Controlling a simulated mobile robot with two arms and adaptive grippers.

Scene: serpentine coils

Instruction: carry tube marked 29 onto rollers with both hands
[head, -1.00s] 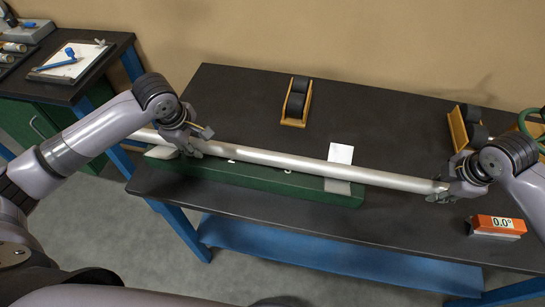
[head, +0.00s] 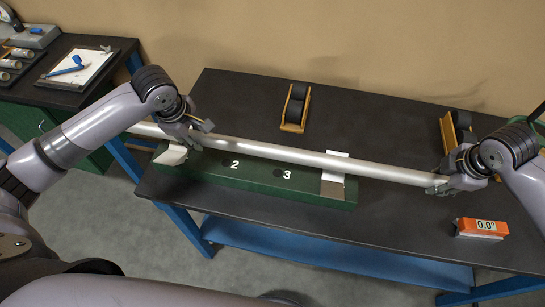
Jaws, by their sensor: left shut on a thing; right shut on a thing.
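A long silver tube (head: 300,155) runs across the head view, sloping slightly down to the right. No mark 29 is readable on it. My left gripper (head: 190,136) is shut on the tube near its left part, and my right gripper (head: 440,184) is shut on it near its right end. The tube is held above the green rack (head: 255,176), which shows the numbers 2 and 3. One roller stand (head: 294,107) with black wheels in a yellow frame stands at the back. A second roller stand (head: 447,132) is partly hidden behind my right arm.
An orange box reading 0.0° (head: 478,228) lies on the front right of the dark table (head: 370,125). White pieces (head: 171,154) sit at both ends of the rack. A side bench with a clipboard (head: 76,65) stands at left. The table between the roller stands is clear.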

